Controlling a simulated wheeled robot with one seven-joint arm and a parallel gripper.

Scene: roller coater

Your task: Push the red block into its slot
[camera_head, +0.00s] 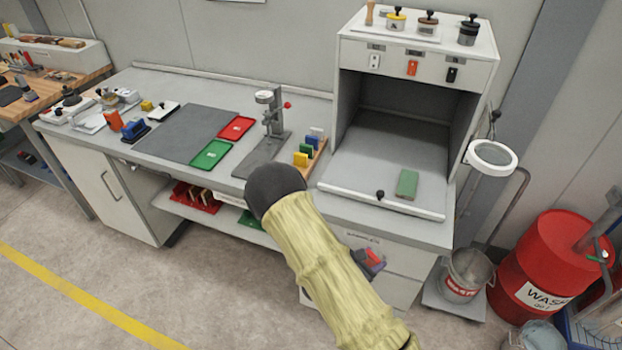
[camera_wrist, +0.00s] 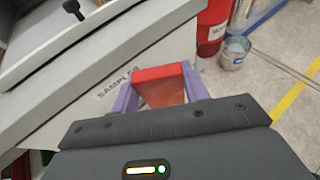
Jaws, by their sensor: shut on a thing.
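The red block (camera_wrist: 160,84) is held between the two purple fingers of my gripper (camera_wrist: 161,90) in the wrist view. In the head view the red block (camera_head: 376,256) shows small beside my forearm, in front of the bench's drawer front; my gripper (camera_head: 370,262) is partly hidden there by the arm. A small wooden rack (camera_head: 319,158) stands on the bench left of the open cabinet, apart from my gripper. It carries a yellow block (camera_head: 300,159), a green block (camera_head: 306,149) and a blue block (camera_head: 316,134). I cannot make out an empty slot in it.
The bench edge and drawers are close to my gripper. A press (camera_head: 273,125) stands left of the rack. The open cabinet (camera_head: 385,165) with a green block (camera_head: 407,184) is to the right. A magnifier lamp (camera_head: 491,157), bucket (camera_head: 466,275) and red drum (camera_head: 548,262) stand at the far right.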

